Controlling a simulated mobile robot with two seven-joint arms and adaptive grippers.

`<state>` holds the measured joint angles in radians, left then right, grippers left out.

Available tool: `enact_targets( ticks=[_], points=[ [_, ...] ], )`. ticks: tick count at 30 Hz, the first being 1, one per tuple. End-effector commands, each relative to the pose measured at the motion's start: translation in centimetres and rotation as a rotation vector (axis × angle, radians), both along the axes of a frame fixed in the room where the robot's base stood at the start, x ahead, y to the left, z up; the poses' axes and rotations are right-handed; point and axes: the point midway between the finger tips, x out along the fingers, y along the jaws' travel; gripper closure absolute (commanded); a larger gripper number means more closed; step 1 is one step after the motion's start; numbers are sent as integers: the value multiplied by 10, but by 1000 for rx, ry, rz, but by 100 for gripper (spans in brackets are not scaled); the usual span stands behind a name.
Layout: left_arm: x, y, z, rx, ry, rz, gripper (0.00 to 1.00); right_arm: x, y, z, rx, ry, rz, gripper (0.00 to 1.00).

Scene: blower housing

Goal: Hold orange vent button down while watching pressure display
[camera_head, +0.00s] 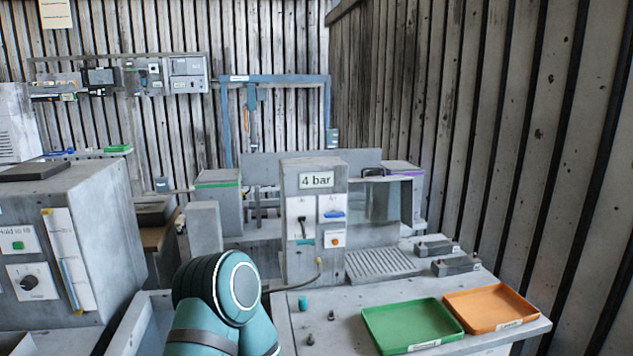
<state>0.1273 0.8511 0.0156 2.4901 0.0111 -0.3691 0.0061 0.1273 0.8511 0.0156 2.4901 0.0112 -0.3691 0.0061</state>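The orange vent button (336,239) is a small round button on a white plate, low on the front of a grey upright panel box (299,262). The pressure display (316,180) at the top of that box reads "4 bar". A black lever or switch (302,226) and a blue handle (334,214) sit on plates between them. Neither gripper is in view. A teal link of my arm (219,290) shows at the bottom, left of the panel box, apart from the button in the picture. Nothing covers the button or the display.
The bench (463,349) holds a green tray (377,340), an orange tray (541,317), a small teal cylinder (303,303) and two small dark parts (331,315). A ribbed plate (381,264) lies beside the panel box. A large grey cabinet (112,243) stands at left.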

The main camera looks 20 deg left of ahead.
Motion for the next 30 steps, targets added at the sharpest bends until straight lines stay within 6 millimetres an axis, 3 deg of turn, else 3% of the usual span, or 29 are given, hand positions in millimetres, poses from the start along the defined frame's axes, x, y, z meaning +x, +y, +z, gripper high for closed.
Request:
enact_targets(
  ticks=[5, 12, 14, 30],
  points=[
    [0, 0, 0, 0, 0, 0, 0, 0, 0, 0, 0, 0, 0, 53],
    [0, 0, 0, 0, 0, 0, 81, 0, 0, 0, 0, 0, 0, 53],
    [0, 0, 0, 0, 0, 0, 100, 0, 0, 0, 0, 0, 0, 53],
    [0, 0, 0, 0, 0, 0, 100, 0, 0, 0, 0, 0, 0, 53]
  ],
)
